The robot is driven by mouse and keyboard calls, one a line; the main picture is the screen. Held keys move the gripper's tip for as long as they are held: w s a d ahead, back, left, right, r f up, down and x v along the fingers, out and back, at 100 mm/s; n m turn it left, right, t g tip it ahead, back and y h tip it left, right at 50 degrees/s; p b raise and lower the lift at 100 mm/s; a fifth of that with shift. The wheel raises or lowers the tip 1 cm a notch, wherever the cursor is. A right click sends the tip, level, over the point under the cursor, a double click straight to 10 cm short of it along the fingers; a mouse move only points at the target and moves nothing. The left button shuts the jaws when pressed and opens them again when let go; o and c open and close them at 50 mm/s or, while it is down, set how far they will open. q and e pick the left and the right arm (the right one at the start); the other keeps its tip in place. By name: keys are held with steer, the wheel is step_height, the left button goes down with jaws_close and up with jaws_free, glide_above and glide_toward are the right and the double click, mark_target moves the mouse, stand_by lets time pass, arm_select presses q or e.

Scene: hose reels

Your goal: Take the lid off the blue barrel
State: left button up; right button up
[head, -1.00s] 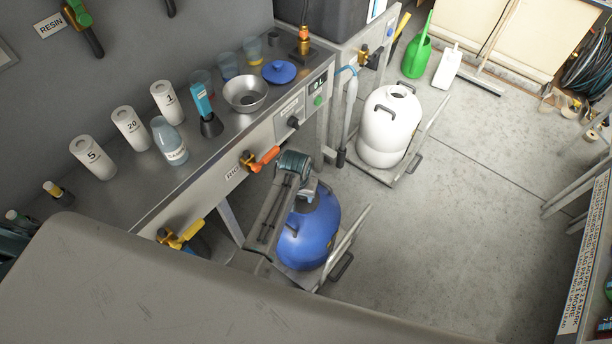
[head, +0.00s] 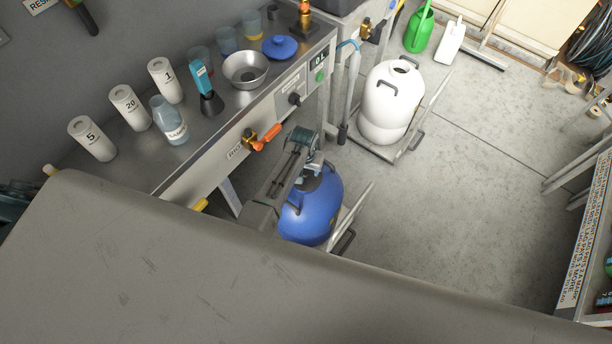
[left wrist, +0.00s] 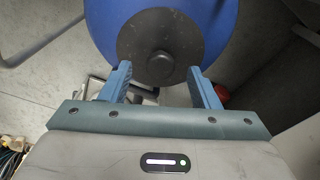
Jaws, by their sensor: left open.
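The blue barrel (head: 318,208) stands on a low wheeled cart beside the workbench. In the left wrist view its blue top (left wrist: 222,22) fills the upper middle. Its dark round lid (left wrist: 142,38) has a short black knob (left wrist: 160,68). My left gripper (left wrist: 159,72) is open, with one blue finger on each side of the knob in the picture. Neither finger visibly touches it, and I cannot tell the depth. My right gripper is not in view.
A white barrel (head: 388,112) on another cart stands behind. The floor (head: 450,220) at right is clear.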

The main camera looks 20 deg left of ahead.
mark_target(306, 172)
arm_select(q)
steer(key=shift+w+f, duration=0.1)
steer(key=shift+f, duration=0.65)
steer(key=c, duration=1.1)
steer(key=shift+r, duration=0.1)
step_height(306, 172, up, 8)
steer(key=shift+r, duration=0.9)
